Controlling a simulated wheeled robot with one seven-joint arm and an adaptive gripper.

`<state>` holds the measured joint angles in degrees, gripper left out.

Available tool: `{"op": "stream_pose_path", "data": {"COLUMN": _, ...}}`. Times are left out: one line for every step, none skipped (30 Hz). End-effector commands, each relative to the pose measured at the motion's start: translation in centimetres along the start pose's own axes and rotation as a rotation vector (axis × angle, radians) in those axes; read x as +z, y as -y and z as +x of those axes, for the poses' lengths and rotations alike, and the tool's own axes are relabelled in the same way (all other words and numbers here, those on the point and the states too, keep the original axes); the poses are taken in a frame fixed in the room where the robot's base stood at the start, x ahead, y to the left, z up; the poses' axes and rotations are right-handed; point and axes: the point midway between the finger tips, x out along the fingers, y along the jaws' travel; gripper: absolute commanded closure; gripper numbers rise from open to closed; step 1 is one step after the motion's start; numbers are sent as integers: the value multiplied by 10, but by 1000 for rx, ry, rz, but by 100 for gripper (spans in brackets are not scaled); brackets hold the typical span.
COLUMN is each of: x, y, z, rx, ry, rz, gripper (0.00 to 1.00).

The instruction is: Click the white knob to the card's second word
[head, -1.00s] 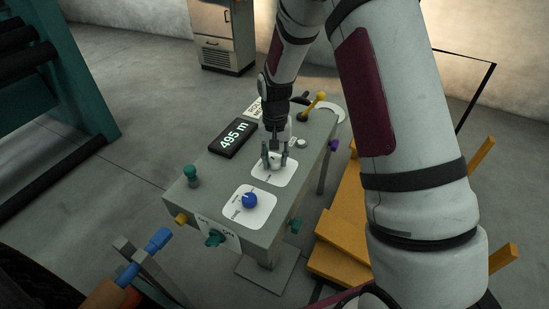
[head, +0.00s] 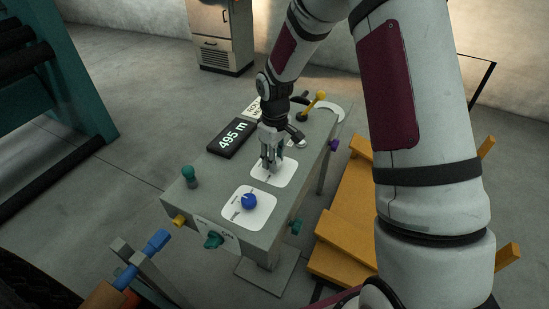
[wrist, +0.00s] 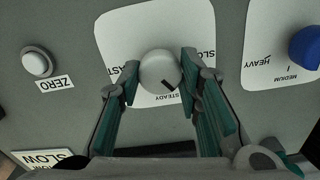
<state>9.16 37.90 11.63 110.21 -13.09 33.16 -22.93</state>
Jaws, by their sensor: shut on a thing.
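The white knob (wrist: 159,71) sits on a white plate (wrist: 150,25) marked FAST at left, STEADY below and SLOW at right in the wrist view. Its dark mark points down and right, towards the STEADY side. My gripper (head: 271,165) is shut on the knob, with a finger on each side (wrist: 160,74). In the head view the fingers mostly hide the knob. The card (head: 254,107) stands beyond the display, partly behind my arm. The wrist view shows only its edge (wrist: 42,157), with the word SLOW; the other words are cut off.
A blue knob (head: 249,201) on its own plate is nearer the console's front. A dark display (head: 234,138) reads 495 m. A ZERO button (wrist: 37,63) is beside the white knob's plate.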

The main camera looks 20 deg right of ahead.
Motion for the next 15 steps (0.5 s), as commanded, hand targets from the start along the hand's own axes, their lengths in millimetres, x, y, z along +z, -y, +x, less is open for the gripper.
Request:
{"op": "stream_pose_path", "data": {"x": 0, "y": 0, "z": 0, "rx": 0, "ry": -1, "rz": -43, "gripper": 96}}
{"op": "stream_pose_path", "data": {"x": 0, "y": 0, "z": 0, "rx": 0, "ry": -1, "rz": -72, "gripper": 96}}
{"op": "stream_pose_path", "data": {"x": 0, "y": 0, "z": 0, "rx": 0, "ry": -1, "rz": -111, "gripper": 96}}
{"op": "stream_pose_path", "data": {"x": 0, "y": 0, "z": 0, "rx": 0, "ry": -1, "rz": -138, "gripper": 96}}
{"op": "stream_pose_path", "data": {"x": 0, "y": 0, "z": 0, "rx": 0, "ry": -1, "rz": -166, "gripper": 96}}
{"op": "stream_pose_path", "data": {"x": 0, "y": 0, "z": 0, "rx": 0, "ry": -1, "rz": -205, "gripper": 96}}
{"op": "stream_pose_path", "data": {"x": 0, "y": -1, "z": 0, "rx": 0, "ry": -1, "rz": -234, "gripper": 96}}
{"op": "stream_pose_path", "data": {"x": 0, "y": -1, "z": 0, "rx": 1, "ry": -1, "rz": -262, "gripper": 96}}
{"op": "stream_pose_path", "data": {"x": 0, "y": 0, "z": 0, "rx": 0, "ry": -2, "rz": -299, "gripper": 96}}
{"op": "stream_pose_path", "data": {"x": 0, "y": 0, "z": 0, "rx": 0, "ry": -2, "rz": -328, "gripper": 96}}
{"op": "stream_pose_path", "data": {"x": 0, "y": 0, "z": 0, "rx": 1, "ry": -2, "rz": -358, "gripper": 96}}
{"op": "stream_pose_path", "data": {"x": 0, "y": -1, "z": 0, "rx": 1, "ry": -2, "rz": -395, "gripper": 96}}
{"op": "stream_pose_path", "data": {"x": 0, "y": -1, "z": 0, "rx": 1, "ry": -2, "rz": -422, "gripper": 96}}
{"op": "stream_pose_path", "data": {"x": 0, "y": -1, "z": 0, "rx": 1, "ry": -2, "rz": -451, "gripper": 96}}
{"op": "stream_pose_path", "data": {"x": 0, "y": 0, "z": 0, "rx": 1, "ry": -2, "rz": -490, "gripper": 96}}
